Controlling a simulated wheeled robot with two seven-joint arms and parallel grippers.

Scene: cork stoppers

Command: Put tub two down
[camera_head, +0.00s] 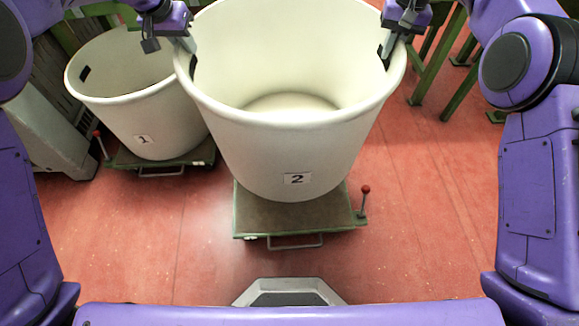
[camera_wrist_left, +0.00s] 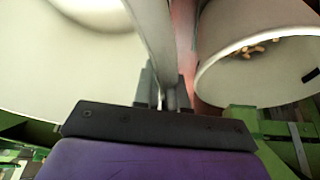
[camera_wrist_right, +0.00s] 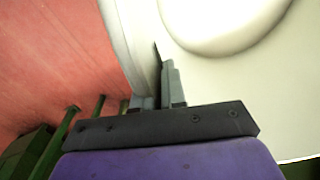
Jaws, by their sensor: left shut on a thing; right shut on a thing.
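Tub two (camera_head: 283,150) is a large white tub labelled "2", empty as far as I can see, in the middle of the head view. It appears upright, over or on a green-framed platform (camera_head: 290,216); I cannot tell whether its base touches it. My left gripper (camera_head: 187,42) is shut on the tub's left side at the rim and handle slot. My right gripper (camera_head: 388,50) is shut on its right side at the other slot. The tub's wall also shows between the fingers in the left wrist view (camera_wrist_left: 150,35) and the right wrist view (camera_wrist_right: 130,50).
A white tub labelled "1" (camera_head: 140,115) stands on another green platform (camera_head: 160,158) at left; the left wrist view shows small tan pieces (camera_wrist_left: 255,48) in a tub. A red-knobbed lever (camera_head: 365,190) rises by the front platform. Green legs stand at right. Red floor (camera_head: 420,220) is clear.

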